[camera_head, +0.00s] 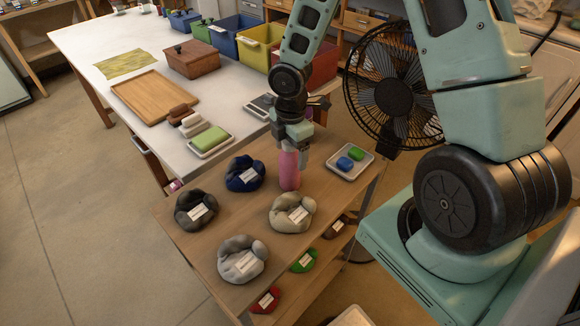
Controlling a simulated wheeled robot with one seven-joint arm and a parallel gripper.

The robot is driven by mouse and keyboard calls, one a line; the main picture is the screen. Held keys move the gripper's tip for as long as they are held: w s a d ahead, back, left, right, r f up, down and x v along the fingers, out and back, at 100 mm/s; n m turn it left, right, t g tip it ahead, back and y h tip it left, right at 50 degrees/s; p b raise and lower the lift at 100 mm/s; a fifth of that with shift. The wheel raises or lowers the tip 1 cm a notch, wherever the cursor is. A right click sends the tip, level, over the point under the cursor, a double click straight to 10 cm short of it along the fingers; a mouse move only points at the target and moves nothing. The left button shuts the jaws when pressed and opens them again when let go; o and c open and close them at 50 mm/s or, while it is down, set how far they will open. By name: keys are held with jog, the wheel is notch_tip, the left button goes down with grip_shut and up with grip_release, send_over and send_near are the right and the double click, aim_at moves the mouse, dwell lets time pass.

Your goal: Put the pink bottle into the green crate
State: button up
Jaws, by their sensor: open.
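The pink bottle (289,170) stands upright on the wooden shelf top, between the dark blue bag and the small tray. My gripper (291,143) points down right at the bottle's top. It is open, and its fingers are at or around the upper part of the bottle; I cannot tell whether they touch it. The green crate (201,31) stands at the back of the white table, between a blue crate and a larger blue one.
Several clay-like bags lie nearby: blue (245,173), dark grey (196,209), beige (292,212) and light grey (243,259). A small tray (367,164) holds blue and green blocks. A black fan (397,85) stands right. A wooden board (155,96) and brown box (193,60) occupy the white table.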

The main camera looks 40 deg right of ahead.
jog(key=c, duration=1.4)
jog(key=shift+r, duration=0.2)
jog(key=shift+c, duration=0.2)
